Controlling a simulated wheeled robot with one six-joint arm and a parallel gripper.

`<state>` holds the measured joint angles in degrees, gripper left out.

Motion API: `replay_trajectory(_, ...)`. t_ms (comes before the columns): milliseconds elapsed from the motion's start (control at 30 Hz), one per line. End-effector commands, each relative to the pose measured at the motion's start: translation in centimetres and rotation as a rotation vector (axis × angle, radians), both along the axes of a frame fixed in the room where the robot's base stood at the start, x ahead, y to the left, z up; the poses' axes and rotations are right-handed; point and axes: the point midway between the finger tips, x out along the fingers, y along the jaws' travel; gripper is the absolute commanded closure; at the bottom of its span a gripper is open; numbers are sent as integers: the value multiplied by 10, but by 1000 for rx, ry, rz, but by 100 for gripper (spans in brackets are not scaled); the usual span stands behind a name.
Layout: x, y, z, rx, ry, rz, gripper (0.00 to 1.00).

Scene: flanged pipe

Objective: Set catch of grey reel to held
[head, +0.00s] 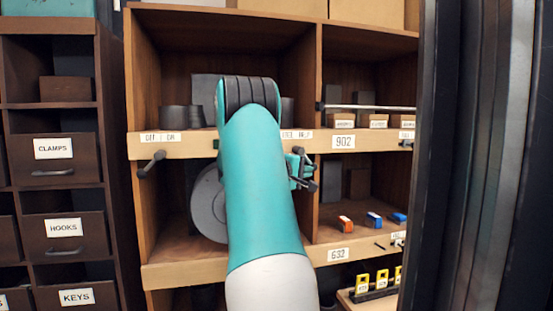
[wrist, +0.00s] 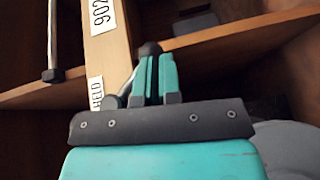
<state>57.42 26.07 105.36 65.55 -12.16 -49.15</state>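The grey reel (head: 208,205) stands in the lower left compartment, partly hidden behind my arm. The catch, a dark lever with a black knob (wrist: 150,48), sits on the shelf's front board. It is beside the HELD label (wrist: 97,93) in the wrist view. My gripper (head: 300,168) is at this lever. In the wrist view its two teal fingers (wrist: 155,75) are close together, with the knob at their tips, and seem shut on the lever. My arm hides most of the catch's label in the head view, and the lever's exact setting is unclear.
Another dark lever (head: 152,163) sticks out under the OFF/ON label (head: 161,138) on the left. A metal rod (head: 368,107) runs across the right compartment. Small coloured blocks (head: 373,219) lie on the lower right shelf. A dark post (head: 450,160) stands at the right.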

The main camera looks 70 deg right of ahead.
Motion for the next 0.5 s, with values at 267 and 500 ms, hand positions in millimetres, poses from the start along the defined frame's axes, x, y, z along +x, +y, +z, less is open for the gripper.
replay_trajectory(267, -7, -3, -3, 10, -2, -5, 100)
replay_trajectory(500, -8, -4, -4, 13, -1, -7, 100)
